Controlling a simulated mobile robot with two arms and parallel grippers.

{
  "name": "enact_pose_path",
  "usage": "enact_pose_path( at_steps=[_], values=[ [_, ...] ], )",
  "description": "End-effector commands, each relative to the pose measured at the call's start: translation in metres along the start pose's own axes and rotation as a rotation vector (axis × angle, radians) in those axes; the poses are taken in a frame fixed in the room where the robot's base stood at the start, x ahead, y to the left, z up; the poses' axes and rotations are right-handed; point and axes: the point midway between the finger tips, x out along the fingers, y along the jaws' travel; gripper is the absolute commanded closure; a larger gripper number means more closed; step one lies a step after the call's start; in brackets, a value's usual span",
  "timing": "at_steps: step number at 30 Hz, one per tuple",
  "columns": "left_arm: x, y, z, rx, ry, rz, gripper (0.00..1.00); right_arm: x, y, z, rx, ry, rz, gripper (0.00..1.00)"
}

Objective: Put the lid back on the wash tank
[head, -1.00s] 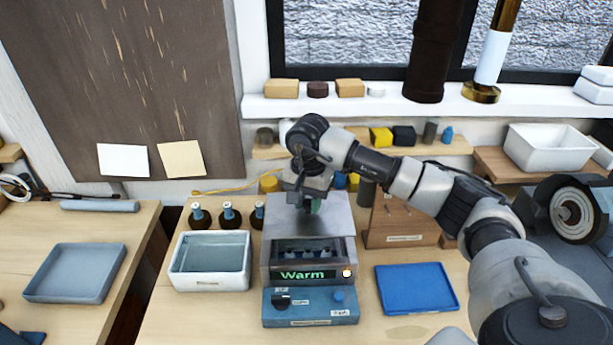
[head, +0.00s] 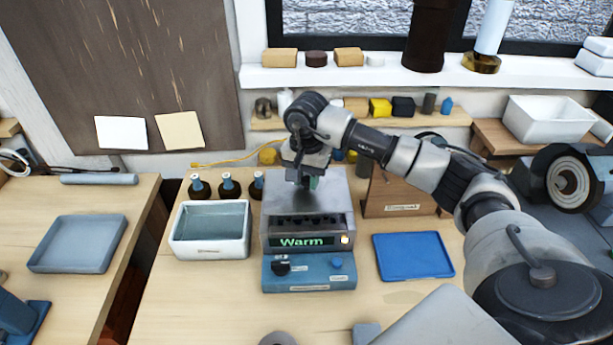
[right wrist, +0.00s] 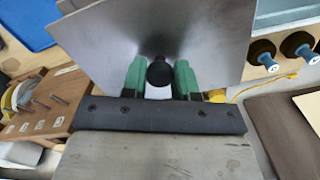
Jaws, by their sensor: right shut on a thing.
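The wash tank (head: 271,243) is a grey box with a lit "Warm" display on a blue control base, in the middle of the bench. Its lid (head: 332,200) is a flat metal plate with a dark knob (right wrist: 159,73). My right gripper (head: 308,182) is above the lid; in the right wrist view its green fingers (right wrist: 160,80) are shut on the knob. The lid is over the tank and looks about level. A dark strip with small shapes still shows below its front edge, so the lid seems slightly raised. My left gripper is not in view.
A white tray of liquid (head: 210,252) stands close left of the tank, with several dark bottles (head: 228,186) behind. A blue tray (head: 413,256) lies to the right. A wooden rack (head: 398,195) stands behind right. Bare bench shows at front left.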

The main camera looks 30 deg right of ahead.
Motion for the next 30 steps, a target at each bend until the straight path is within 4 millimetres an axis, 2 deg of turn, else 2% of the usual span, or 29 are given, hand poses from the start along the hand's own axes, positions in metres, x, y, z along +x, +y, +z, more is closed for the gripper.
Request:
enact_pose_path(
  at_steps=[8, 20, 21, 30],
  values=[
    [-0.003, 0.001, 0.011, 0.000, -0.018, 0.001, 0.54, 0.002, 0.000, 0.000, 0.002, -0.001, 0.001, 1.00],
    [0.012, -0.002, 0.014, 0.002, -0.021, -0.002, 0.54, 0.030, 0.000, 0.000, 0.002, -0.001, 0.001, 1.00],
    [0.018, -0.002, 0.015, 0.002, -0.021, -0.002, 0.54, 0.035, 0.000, -0.001, 0.002, 0.000, 0.000, 1.00],
    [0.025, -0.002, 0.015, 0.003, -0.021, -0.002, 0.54, 0.041, 0.000, -0.001, 0.002, -0.001, 0.000, 1.00]
  ],
)
